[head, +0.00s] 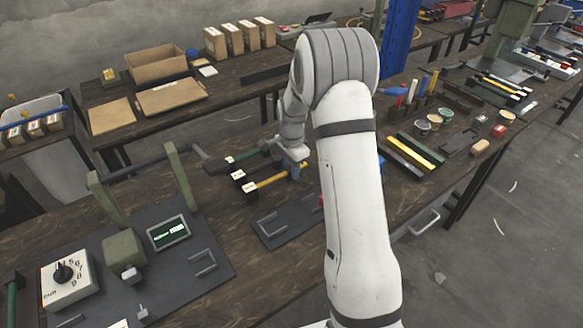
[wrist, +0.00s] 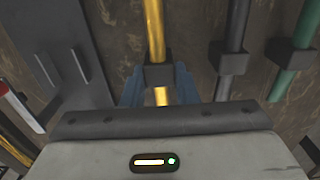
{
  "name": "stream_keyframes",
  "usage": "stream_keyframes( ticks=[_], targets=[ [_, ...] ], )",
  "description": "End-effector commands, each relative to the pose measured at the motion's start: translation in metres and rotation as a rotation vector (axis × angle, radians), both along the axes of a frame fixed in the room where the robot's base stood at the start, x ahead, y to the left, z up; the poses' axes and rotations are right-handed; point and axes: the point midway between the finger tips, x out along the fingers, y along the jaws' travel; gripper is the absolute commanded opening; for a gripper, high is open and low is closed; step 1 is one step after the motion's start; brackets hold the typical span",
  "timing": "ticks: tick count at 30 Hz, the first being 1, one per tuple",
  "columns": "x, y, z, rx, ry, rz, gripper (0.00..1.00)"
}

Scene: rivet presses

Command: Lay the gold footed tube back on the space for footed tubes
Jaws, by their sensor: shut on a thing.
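The gold footed tube (head: 272,182) is in my gripper (head: 293,160), over the near bench in the middle of the head view. In the wrist view the tube (wrist: 153,30) runs away from me, with a dark block-like foot (wrist: 158,76) between the blue fingers (wrist: 158,90). My gripper is shut on it. Whether the tube touches the bench is unclear. A black footed tube (wrist: 235,45) and a green one (wrist: 299,50) lie to its right in the wrist view, roughly parallel and apart from it. No marked outline of the space for footed tubes shows.
A dark plate with upright brackets (head: 285,222) lies in front of the tubes; it is at left in the wrist view (wrist: 62,70). A press (head: 125,245) with a display stands at the left. Colored bars (head: 410,152) and small tubs lie right of my arm.

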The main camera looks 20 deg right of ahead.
Motion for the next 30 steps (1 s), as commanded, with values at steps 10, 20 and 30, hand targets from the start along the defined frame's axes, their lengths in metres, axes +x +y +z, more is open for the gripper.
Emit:
stream_keyframes(
  ticks=[10, 20, 30],
  targets=[
    [0.0, 0.0, -0.007, 0.0, 0.0, 0.0, 0.0],
    [0.0, 0.001, -0.013, 0.0, 0.0, 0.002, 0.0],
    [0.0, 0.001, -0.012, 0.0, 0.0, 0.002, 0.52]
  ],
)
